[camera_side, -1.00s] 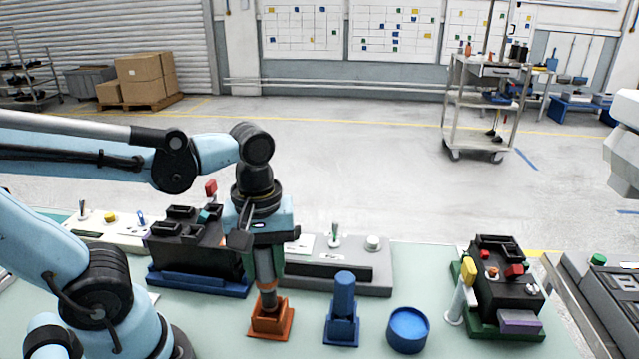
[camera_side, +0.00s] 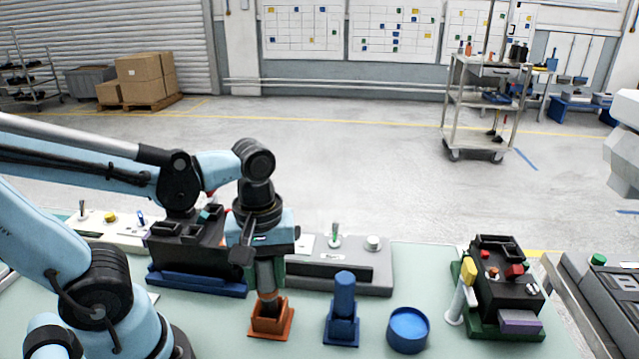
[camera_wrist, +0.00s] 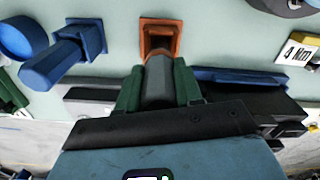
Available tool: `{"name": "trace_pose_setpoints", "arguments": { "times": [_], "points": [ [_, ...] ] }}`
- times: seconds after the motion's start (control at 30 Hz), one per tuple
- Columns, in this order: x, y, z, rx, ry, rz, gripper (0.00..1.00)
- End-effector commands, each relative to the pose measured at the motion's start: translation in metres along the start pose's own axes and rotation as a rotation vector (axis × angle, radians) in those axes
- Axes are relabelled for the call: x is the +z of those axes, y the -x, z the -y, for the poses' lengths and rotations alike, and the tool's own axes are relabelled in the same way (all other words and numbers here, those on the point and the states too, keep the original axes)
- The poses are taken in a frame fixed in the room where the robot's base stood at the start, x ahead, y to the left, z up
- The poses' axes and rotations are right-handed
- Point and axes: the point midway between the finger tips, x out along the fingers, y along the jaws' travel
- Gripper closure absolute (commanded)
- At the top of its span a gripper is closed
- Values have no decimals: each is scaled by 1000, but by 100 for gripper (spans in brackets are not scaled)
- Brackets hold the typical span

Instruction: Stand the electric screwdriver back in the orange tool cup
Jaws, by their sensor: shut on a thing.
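The electric screwdriver (camera_side: 266,276) has a grey body and an orange-brown band near its lower end. My gripper (camera_wrist: 157,84) is shut on it, with one green finger on each side of the grey body in the wrist view (camera_wrist: 158,88). The screwdriver points down, close to upright. The orange tool cup (camera_side: 271,325) stands on the bench right below it, and also shows in the wrist view (camera_wrist: 174,28). The screwdriver's lower end is at the cup's mouth and looks partly inside; how deep it sits is hidden.
A blue holder with a blue upright tool (camera_side: 344,300) and a round blue container (camera_side: 408,330) stand to the right of the cup. A black device on a blue base (camera_side: 195,284) is behind left, a grey panel (camera_side: 350,275) behind. A green-based breaker fixture (camera_side: 500,290) stands far right.

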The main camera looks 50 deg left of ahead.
Motion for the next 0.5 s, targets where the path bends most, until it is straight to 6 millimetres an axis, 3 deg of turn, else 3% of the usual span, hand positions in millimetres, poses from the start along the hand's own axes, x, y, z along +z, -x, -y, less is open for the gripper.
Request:
{"name": "trace_pose_setpoints", "arguments": {
  "times": [0.5],
  "points": [
    [0, -11, 0, 0, 0, 0, 95]
  ]
}}
